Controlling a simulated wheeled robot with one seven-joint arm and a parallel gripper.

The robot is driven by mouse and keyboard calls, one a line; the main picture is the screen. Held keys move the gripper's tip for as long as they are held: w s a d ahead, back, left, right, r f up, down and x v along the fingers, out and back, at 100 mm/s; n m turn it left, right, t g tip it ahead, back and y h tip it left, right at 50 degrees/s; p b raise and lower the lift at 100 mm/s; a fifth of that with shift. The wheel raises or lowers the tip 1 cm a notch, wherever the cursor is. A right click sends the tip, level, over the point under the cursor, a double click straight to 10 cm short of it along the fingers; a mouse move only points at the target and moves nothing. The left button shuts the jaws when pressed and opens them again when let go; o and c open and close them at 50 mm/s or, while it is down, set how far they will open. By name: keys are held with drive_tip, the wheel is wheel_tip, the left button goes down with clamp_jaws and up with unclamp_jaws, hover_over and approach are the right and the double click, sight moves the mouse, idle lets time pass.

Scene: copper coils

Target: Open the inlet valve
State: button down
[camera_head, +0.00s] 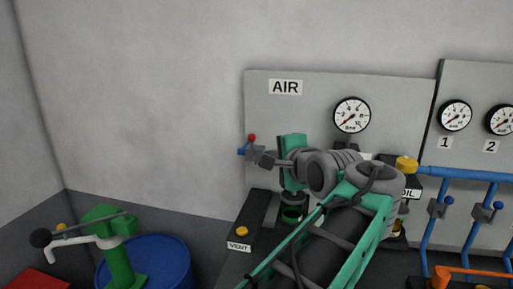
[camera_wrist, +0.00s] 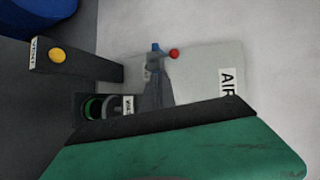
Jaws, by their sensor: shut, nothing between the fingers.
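The inlet valve (camera_head: 242,152) seems to be the small blue fitting with a red ball knob (camera_head: 251,138) at the left edge of the grey AIR panel (camera_head: 320,92). In the wrist view the knob (camera_wrist: 174,53) and blue part (camera_wrist: 156,46) show just beyond my fingertips. My gripper (camera_head: 261,158) is shut and empty, close to the right of the fitting in the head view. It also shows in the wrist view (camera_wrist: 157,66). I cannot tell whether the fingers touch the valve. Its body is largely hidden behind my gripper.
A black box labelled VENT with a yellow button (camera_head: 240,231) stands below the panel. A round gauge (camera_head: 351,114) is on the panel. A blue drum (camera_head: 165,262) and green hand pump (camera_head: 118,262) stand lower left. Blue pipes (camera_head: 465,174) run at right. The left wall is clear.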

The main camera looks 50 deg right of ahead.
sight(252, 146)
drive_tip(key=p+x, duration=0.1)
drive_tip(key=x, duration=0.3)
drive_tip(key=p+x, duration=0.1)
drive_tip(key=x, duration=0.4)
drive_tip(key=r+p+x, duration=0.1)
drive_tip(key=x, duration=0.3)
drive_tip(key=shift+w+d+f, duration=0.1)
drive_tip(key=shift+w+d, duration=0.05)
drive_tip(key=shift+w, duration=0.15)
drive_tip(key=shift+w+d, duration=0.1)
